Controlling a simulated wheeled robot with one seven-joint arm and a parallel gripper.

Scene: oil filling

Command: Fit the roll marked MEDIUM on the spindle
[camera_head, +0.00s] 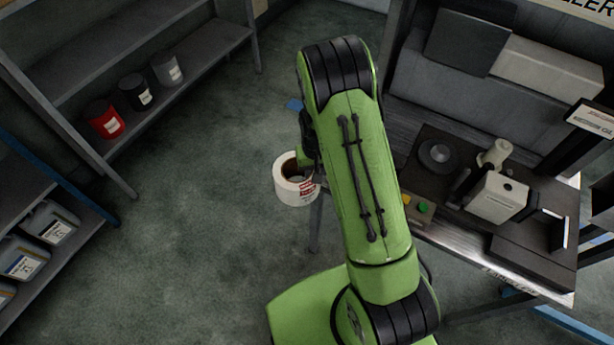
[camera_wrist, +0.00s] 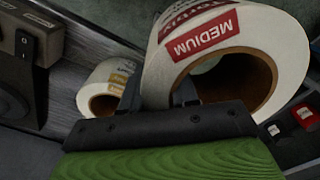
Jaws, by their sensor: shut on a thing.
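The white roll (camera_wrist: 210,30) has a red MEDIUM label and a brown core. My gripper (camera_wrist: 158,92) is shut on its wall, with one finger inside the core and the other outside. The roll also shows in the head view (camera_head: 295,189), held over open floor left of the workbench. My gripper in the head view (camera_head: 306,165) is mostly hidden by my green arm. A dark round disc with a small raised centre (camera_head: 438,154) lies on the bench; I cannot tell whether it is the spindle.
A smaller roll (camera_wrist: 103,88) shows beyond my gripper in the wrist view. The workbench (camera_head: 455,238) carries a white machine (camera_head: 497,197), a pale cylinder (camera_head: 497,151) and a green button (camera_head: 423,207). A shelf (camera_head: 150,122) at left holds red, black and grey cans. The floor between is clear.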

